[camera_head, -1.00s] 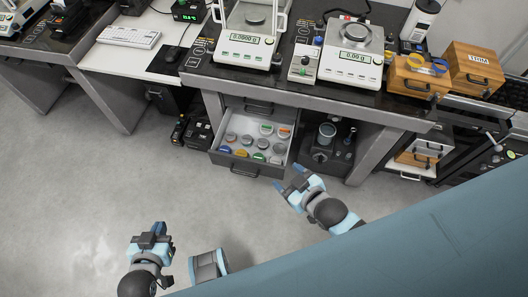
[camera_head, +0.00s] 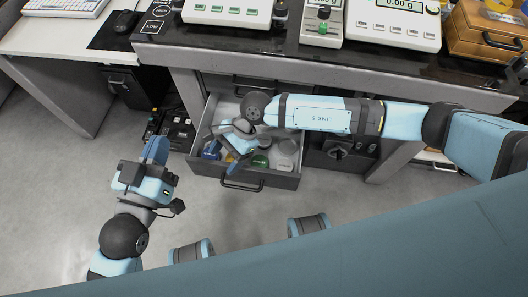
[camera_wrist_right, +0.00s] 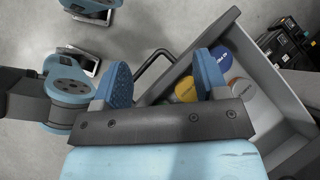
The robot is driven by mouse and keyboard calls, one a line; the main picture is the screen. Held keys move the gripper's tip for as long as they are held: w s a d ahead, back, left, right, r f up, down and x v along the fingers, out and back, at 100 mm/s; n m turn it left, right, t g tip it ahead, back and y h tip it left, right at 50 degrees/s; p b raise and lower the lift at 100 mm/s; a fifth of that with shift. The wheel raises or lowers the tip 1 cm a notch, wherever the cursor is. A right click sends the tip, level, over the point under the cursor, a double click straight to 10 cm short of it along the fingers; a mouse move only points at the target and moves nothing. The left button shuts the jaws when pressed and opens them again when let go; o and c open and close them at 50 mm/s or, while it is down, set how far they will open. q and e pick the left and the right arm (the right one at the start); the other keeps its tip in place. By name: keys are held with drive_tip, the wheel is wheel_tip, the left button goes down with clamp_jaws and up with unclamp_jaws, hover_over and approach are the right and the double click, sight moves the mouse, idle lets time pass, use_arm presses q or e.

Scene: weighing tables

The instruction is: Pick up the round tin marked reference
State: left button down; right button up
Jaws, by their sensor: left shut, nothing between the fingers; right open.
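Several round tins lie in the open drawer (camera_head: 286,181) under the table. A blue-lidded tin (camera_head: 211,150), a green one (camera_head: 260,161) and a pale one (camera_head: 287,147) show in the head view; my right arm hides others. I cannot read which is marked reference. My right gripper (camera_head: 232,142) is open and empty above the drawer; its fingers (camera_wrist_right: 162,75) straddle the drawer's front edge in the wrist view. My left gripper (camera_head: 155,151) is shut and empty, left of the drawer.
The dark table (camera_head: 300,62) with balances (camera_head: 395,22) overhangs the drawer's back. The drawer handle (camera_head: 241,185) sticks out in front. Black devices (camera_head: 176,130) stand on the floor left of the drawer.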

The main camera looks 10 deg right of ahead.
drive_tip(key=w+d+f+n+t+h+b, duration=0.2)
drive_tip(key=w+d+f+n+h+b, duration=0.1)
drive_tip(key=w+d+f+h, duration=0.35)
drive_tip(key=n+t+b, duration=0.2)
hover_over(264, 139)
drive_tip(key=shift+s+f+h, duration=0.25)
drive_tip(key=shift+f+h, duration=0.2)
drive_tip(key=shift+f, duration=0.55)
drive_tip(key=f+b, duration=0.2)
drive_tip(key=f, duration=0.5)
drive_tip(key=shift+w, duration=0.2)
use_arm(q)
drive_tip(key=shift+h, duration=0.7)
drive_tip(key=f, duration=0.2)
drive_tip(key=d+f, duration=0.1)
drive_tip(key=f, duration=0.1)
drive_tip(key=shift+s+d+f, duration=0.1)
drive_tip(key=shift+s+f, duration=0.1)
use_arm(e)
drive_tip(key=c, duration=0.7)
drive_tip(key=shift+r, duration=0.15)
